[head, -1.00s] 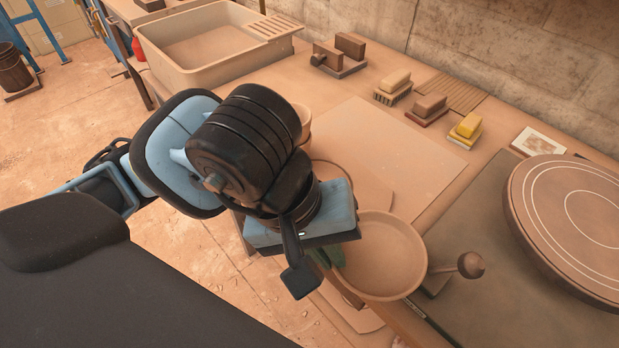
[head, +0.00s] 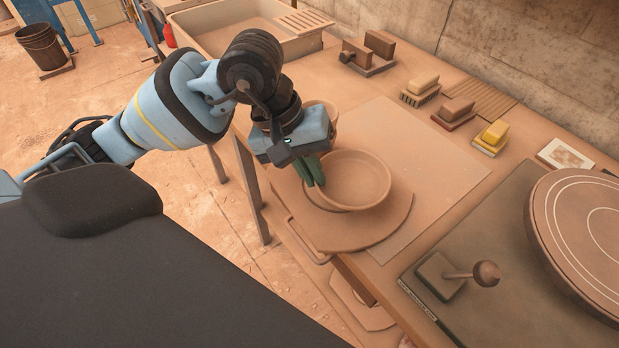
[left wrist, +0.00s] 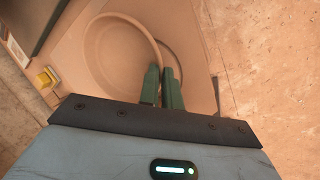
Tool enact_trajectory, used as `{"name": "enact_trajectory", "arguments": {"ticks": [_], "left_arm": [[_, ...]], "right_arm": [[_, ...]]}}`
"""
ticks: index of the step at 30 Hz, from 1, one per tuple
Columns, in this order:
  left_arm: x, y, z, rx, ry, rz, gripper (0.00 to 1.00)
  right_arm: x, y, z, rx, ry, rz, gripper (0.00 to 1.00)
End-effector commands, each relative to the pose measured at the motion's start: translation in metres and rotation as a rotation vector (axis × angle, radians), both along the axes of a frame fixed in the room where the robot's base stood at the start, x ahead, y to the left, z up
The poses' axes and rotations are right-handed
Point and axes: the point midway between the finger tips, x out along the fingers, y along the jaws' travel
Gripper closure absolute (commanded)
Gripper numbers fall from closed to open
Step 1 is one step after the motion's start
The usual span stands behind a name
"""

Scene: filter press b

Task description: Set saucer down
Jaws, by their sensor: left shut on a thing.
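The saucer (head: 358,182) is a round, shallow, clay-coloured dish. In the head view it is over a round clay-coloured board (head: 384,229) near the table's front edge. I cannot tell whether the saucer touches the board. My left gripper (head: 315,172) is shut on the saucer's near-left rim with its green fingers. In the left wrist view the saucer (left wrist: 112,55) shows ahead of the gripper, with the fingers (left wrist: 162,88) on its rim. Another clay-coloured round vessel (head: 322,108) is partly hidden behind my left gripper. My right gripper is not in view.
A pale flat sheet (head: 440,165) lies behind the board. A basin (head: 215,40) stands at the back left. Several brushes and blocks (head: 456,112) line the wall. At right are a knobbed lever (head: 487,273) and a ringed round wheel (head: 585,235).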

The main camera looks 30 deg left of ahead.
Motion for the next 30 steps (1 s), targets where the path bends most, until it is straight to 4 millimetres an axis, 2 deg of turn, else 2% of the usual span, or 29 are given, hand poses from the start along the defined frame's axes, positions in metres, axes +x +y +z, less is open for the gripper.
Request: {"name": "enact_trajectory", "arguments": {"ticks": [2,6,9,21,22,24,30], "left_arm": [[0.006,0.009,-0.002,0.0,0.001,0.005,1.0],[0.004,0.006,-0.025,-0.002,0.004,0.002,1.0],[0.005,0.007,-0.033,-0.001,0.002,0.001,1.0],[0.005,0.006,-0.039,-0.001,0.0,0.001,1.0],[0.005,0.006,-0.039,0.0,0.0,0.001,0.92],[0.005,0.006,-0.038,0.0,0.0,0.001,0.85],[0.005,0.006,-0.038,0.0,0.0,0.001,0.85]], "right_arm": [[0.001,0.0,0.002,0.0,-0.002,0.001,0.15],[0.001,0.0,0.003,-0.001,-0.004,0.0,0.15],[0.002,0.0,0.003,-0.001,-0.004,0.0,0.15],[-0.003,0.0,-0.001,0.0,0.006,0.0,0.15],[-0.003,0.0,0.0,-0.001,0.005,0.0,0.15],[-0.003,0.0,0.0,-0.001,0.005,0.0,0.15],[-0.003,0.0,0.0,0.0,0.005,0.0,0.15]]}}
